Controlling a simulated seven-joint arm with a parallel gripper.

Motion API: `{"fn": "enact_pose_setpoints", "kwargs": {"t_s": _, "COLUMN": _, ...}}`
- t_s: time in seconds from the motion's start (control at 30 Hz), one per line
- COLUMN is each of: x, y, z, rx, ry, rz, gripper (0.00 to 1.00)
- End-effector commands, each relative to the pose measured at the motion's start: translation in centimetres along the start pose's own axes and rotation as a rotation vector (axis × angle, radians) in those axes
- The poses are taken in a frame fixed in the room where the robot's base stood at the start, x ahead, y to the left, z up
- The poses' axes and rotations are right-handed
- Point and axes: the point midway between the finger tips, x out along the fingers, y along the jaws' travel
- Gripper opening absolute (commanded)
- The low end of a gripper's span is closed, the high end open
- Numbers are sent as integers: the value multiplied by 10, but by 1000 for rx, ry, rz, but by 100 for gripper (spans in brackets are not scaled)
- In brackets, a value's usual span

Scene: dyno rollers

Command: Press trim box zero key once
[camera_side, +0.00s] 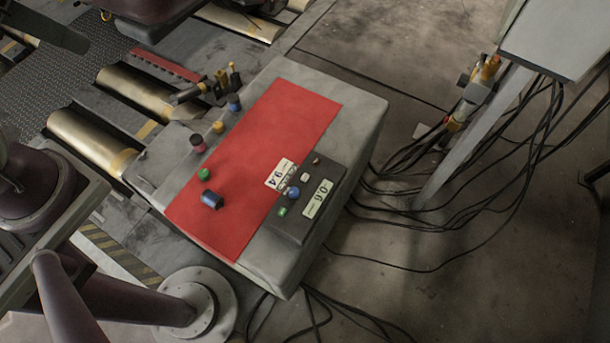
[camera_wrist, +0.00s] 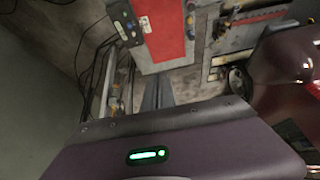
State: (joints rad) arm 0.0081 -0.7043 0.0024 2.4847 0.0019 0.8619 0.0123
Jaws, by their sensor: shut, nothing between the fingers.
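The trim box (camera_side: 291,230) is a small dark grey box on the right edge of a red mat in the side view. It has a pale readout (camera_side: 317,198) and a row of small keys, among them a green key (camera_side: 282,211) and a blue key (camera_side: 293,192). Which is the zero key cannot be read. The box also shows at the top of the wrist view (camera_wrist: 125,22). My gripper (camera_wrist: 158,80) has its dark fingers together in the wrist view, below and right of the box, apart from it. I cannot make out my fingers in the side view.
The red mat (camera_side: 257,140) covers a grey console (camera_side: 350,112); green, blue, pink and yellow knobs stand at its left. A pale label (camera_side: 279,173) lies beside the trim box. Brass rollers (camera_side: 85,140) lie left. Cables (camera_side: 400,180) and a post (camera_side: 475,135) stand right.

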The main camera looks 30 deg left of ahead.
Motion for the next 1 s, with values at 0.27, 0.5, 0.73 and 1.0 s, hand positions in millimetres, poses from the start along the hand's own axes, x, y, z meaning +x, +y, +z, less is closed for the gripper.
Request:
{"fn": "enact_pose_setpoints", "kwargs": {"t_s": 0.27, "x": 64, "y": 11, "z": -102, "rx": 165, "ry": 43, "rz": 20, "gripper": 0}}
{"fn": "enact_pose_setpoints", "kwargs": {"t_s": 0.5, "x": 157, "y": 35, "z": -170, "rx": 329, "ry": 100, "rz": 27, "gripper": 0}}
{"fn": "enact_pose_setpoints", "kwargs": {"t_s": 0.73, "x": 262, "y": 66, "z": -196, "rx": 494, "ry": 153, "rz": 31, "gripper": 0}}
{"fn": "enact_pose_setpoints", "kwargs": {"t_s": 1.0, "x": 386, "y": 104, "z": -176, "rx": 694, "ry": 221, "rz": 43, "gripper": 0}}
